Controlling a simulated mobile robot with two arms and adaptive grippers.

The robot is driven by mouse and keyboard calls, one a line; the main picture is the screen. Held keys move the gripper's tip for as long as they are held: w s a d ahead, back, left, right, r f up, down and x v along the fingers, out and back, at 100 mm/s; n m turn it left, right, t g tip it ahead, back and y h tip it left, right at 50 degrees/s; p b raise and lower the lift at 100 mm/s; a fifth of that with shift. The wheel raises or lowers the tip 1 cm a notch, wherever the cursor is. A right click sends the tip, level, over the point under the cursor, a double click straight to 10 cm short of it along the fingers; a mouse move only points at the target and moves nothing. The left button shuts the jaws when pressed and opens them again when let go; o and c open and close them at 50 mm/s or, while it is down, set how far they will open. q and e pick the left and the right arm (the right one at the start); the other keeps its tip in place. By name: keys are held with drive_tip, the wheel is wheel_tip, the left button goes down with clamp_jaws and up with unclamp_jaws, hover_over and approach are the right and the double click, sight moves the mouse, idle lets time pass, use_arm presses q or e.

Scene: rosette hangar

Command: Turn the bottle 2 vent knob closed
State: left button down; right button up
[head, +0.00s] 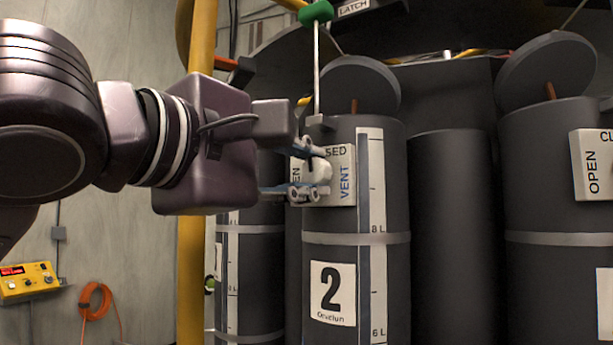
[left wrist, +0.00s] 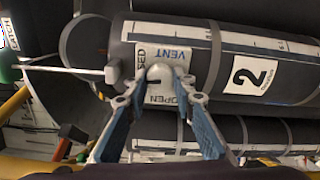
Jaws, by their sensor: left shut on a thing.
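Bottle 2 (head: 385,285) is a dark grey upright cylinder with a white "2" label (head: 332,293); the label also shows in the left wrist view (left wrist: 250,76). Its white vent plate (head: 341,191) reads "VENT", with "CLOSED" at the top and "OPEN" at the left, both partly hidden. The pale vent knob (head: 321,171) sits on this plate. My left gripper (head: 314,172) reaches it from the left and is shut on the knob. In the left wrist view, the fingers (left wrist: 161,88) flank the knob (left wrist: 160,74). I cannot tell which word the knob points to. My right gripper is out of view.
A green-topped lever (head: 316,14) rises on a metal rod just above the plate. A yellow post (head: 200,270) stands behind my left arm. Another bottle (head: 556,290) with an open/closed plate (head: 594,165) stands at the right. A yellow control box (head: 28,281) is at the lower left.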

use_arm(q)
drive_tip(key=shift+m, duration=0.9)
drive_tip(key=c, duration=1.6)
unclamp_jaws()
drive_tip(key=v, duration=1.2)
drive_tip(key=shift+s+f, duration=0.1)
